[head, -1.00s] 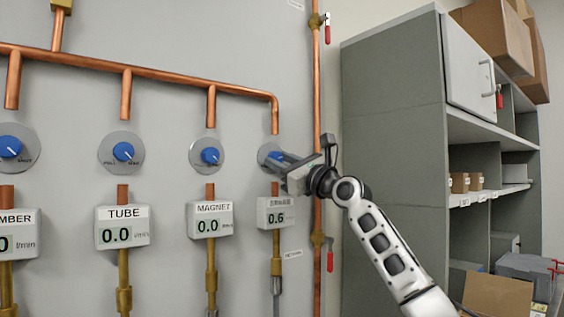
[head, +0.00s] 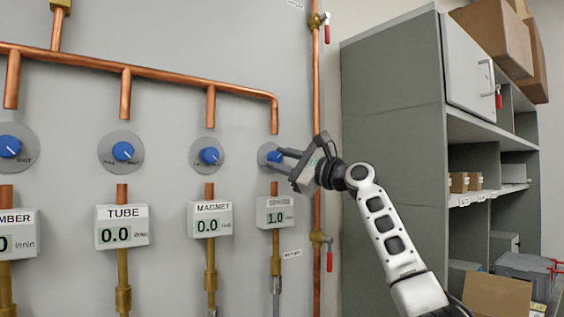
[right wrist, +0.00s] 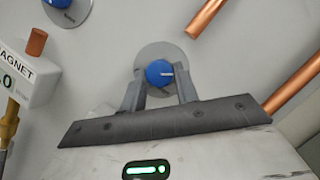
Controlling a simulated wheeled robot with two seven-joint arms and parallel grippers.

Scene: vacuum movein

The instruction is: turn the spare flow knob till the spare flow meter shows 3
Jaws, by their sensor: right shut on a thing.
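The spare flow knob is a blue knob (head: 274,157) on a round grey plate, the rightmost knob on the panel in the head view. It also shows in the right wrist view (right wrist: 159,72), with its white pointer line turned toward the right. My right gripper (head: 281,158) is shut on this knob, one finger on each side; the fingers also show in the right wrist view (right wrist: 160,88). The spare flow meter (head: 276,213) hangs below the knob and reads 1.0. Its label is too small to read surely. My left gripper is not in view.
The magnet knob (head: 209,156) and tube knob (head: 123,152) are to the left, with the magnet meter (head: 209,221) and tube meter (head: 122,227) at 0.0. A vertical copper pipe (head: 316,90) runs close right of the spare knob. A grey shelf unit (head: 392,140) stands further right.

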